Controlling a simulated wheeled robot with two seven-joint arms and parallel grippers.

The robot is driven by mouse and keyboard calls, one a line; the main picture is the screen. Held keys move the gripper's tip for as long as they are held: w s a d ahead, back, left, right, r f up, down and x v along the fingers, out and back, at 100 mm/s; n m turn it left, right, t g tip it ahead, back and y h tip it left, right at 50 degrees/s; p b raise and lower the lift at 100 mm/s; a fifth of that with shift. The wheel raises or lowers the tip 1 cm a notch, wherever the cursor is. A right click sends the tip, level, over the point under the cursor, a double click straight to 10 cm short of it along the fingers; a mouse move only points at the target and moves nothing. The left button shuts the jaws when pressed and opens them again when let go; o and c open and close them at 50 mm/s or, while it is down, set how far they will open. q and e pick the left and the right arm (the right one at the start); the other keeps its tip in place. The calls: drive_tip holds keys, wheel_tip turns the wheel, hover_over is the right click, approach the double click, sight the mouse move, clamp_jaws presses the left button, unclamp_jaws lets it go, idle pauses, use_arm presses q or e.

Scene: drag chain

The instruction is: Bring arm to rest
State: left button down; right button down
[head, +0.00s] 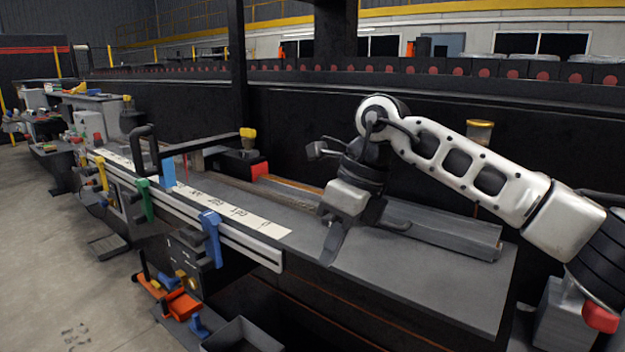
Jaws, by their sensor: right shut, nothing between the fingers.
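My right arm (475,170) comes in from the right edge, white with dark joints, and bends down at its wrist over the workbench. My right gripper (345,236) points down just above the grey bench top (400,283). It is shut and empty. I cannot tell from this view whether its tips touch the surface. My left arm and left gripper are not in view.
A long grey channel-like piece (460,239) lies along the bench behind the gripper. A white scale strip (225,205) and blue (211,238), green (145,200) and yellow (102,174) clamps line the front edge. A black bent handle (146,150) rises at left. Open floor (50,240) lies left.

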drive_tip(key=s+a+f+m+g+y, duration=0.2)
drive_tip(key=s+a+m+y, duration=0.1)
drive_tip(key=s+a+y, duration=0.3)
drive_tip(key=s+a+f+m+g+y, duration=0.2)
drive_tip(key=s+a+y, duration=0.2)
drive_tip(key=a+y, duration=0.35)
drive_tip(key=w+d+f+m+t+h, duration=0.1)
drive_tip(key=d+f+m+t+h, duration=0.2)
drive_tip(key=d+f+m+t, duration=0.55)
drive_tip(key=w+d+f+m+t+h, duration=0.1)
drive_tip(key=d+f+m+t+h, duration=0.15)
drive_tip(key=m+t, duration=0.7)
drive_tip(key=w+d+f+m+t+h, duration=0.1)
drive_tip(key=d+f+m+t+h, duration=0.3)
drive_tip(key=m, duration=1.1)
drive_tip(key=s+d+f+m+g+h, duration=0.2)
drive_tip(key=s+d+f+m+g, duration=0.1)
drive_tip(key=s+f, duration=0.4)
drive_tip(key=s+d+f+m+g+h, duration=0.2)
drive_tip(key=s+d+f+m+g, duration=0.2)
drive_tip(key=s+d+f, duration=0.3)
wheel_tip(320, 180, down, 2)
drive_tip(key=shift+s+d+f+m+h, duration=0.2)
drive_tip(key=shift+s+f+m+h, duration=0.05)
drive_tip(key=shift+m+h, duration=0.15)
